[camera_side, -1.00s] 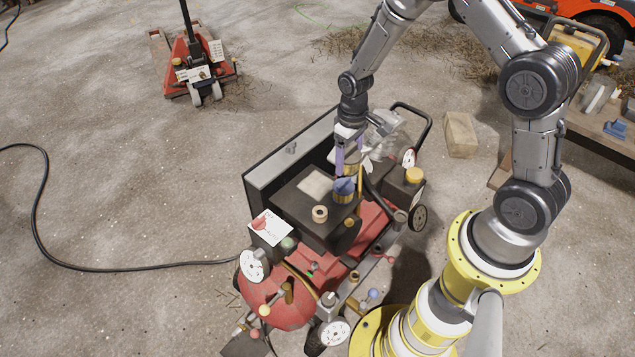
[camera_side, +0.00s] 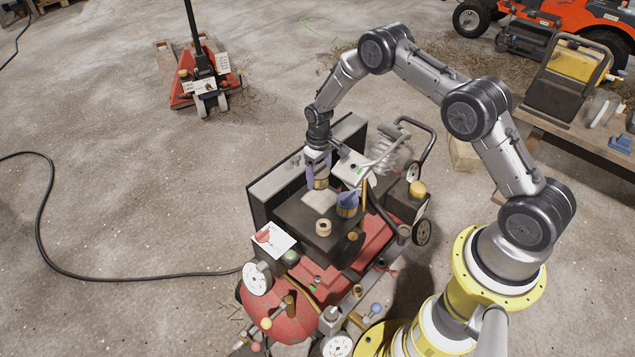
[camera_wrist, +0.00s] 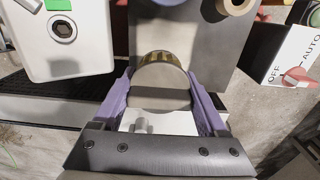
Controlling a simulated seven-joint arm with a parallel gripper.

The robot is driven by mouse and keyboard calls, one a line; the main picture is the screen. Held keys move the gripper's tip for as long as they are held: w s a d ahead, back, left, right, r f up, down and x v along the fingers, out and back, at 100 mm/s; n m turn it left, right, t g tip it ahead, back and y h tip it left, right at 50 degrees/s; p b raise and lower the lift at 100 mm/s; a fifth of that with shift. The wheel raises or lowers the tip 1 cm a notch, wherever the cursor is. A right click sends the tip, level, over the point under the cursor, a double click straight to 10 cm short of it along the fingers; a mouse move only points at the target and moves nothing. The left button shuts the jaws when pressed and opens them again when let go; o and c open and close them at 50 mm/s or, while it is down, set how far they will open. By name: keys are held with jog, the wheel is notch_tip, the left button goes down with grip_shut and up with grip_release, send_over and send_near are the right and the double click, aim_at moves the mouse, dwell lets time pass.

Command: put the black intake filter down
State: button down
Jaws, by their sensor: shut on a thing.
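My gripper (camera_side: 318,172), with purple fingers, is shut on the black intake filter (camera_side: 320,183), a short cylinder with a gold pleated band. In the wrist view the filter (camera_wrist: 160,88) sits between both fingers, its dark face toward the camera. It is above or on the dark box (camera_side: 305,222) of the red machine, near a pale square pad (camera_side: 318,201). I cannot tell whether the filter touches the box.
A tan ring (camera_side: 323,228) stands on the box's front part. A grey panel (camera_side: 285,178) rises behind it on the left. A white box with a coiled hose (camera_side: 385,150) stands close on the right. A red-and-white switch (camera_side: 272,239) sits front left.

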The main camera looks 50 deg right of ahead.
aim_at(317, 183)
jog(key=shift+w+f, duration=0.2)
jog(key=shift+f, duration=0.75)
jog(key=shift+w+f, duration=0.15)
jog(key=shift+f, duration=0.8)
jog(key=shift+f, duration=0.15)
grip_release()
